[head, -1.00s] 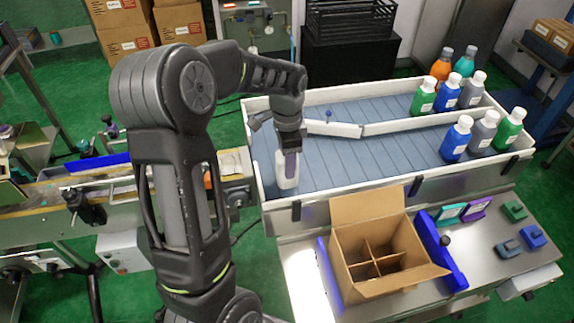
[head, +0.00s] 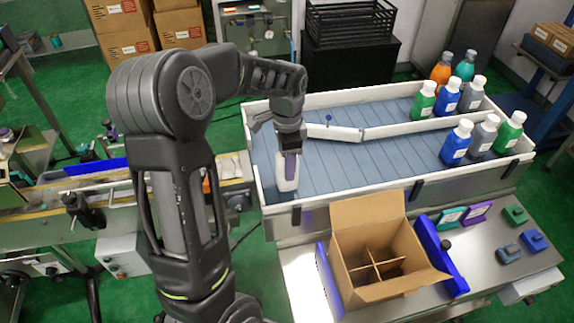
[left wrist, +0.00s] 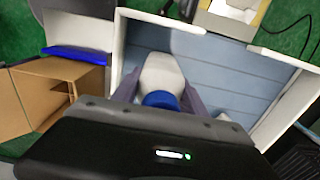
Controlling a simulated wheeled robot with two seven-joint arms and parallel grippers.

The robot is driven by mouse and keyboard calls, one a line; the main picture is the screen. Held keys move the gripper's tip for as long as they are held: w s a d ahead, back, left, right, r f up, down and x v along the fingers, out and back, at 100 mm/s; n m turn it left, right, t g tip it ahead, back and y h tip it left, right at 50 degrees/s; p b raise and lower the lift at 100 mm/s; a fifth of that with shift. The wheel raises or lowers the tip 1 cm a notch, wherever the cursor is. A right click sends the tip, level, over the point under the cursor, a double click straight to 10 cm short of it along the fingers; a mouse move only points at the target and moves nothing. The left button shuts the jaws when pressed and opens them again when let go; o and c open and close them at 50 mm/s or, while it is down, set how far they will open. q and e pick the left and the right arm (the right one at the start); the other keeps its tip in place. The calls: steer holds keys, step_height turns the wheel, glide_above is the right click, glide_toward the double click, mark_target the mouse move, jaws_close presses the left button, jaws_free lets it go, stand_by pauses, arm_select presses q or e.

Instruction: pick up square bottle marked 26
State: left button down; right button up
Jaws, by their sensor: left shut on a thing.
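The bottle in my left gripper is white-bodied (head: 287,172), and it stands upright at the left end of the conveyor tray. In the left wrist view the white bottle (left wrist: 161,74) shows a blue cap (left wrist: 160,99). My left gripper (head: 288,155) points down and is shut on it, with the fingers (left wrist: 158,96) on either side of the bottle. No number can be read on it. The bottle's base appears to be at or near the tray floor; I cannot tell whether it touches. My right gripper is not in view.
The tray (head: 350,192) has raised white walls and a white divider bar (head: 334,132). Several green, blue and grey bottles (head: 456,142) stand at its right end. An open cardboard box (head: 349,258) with dividers sits in front, beside a blue guide (head: 437,255).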

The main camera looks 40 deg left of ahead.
arm_select(q)
step_height(320, 180, up, 9)
steer(key=shift+r+b, duration=0.15)
steer(key=shift+b, duration=0.45)
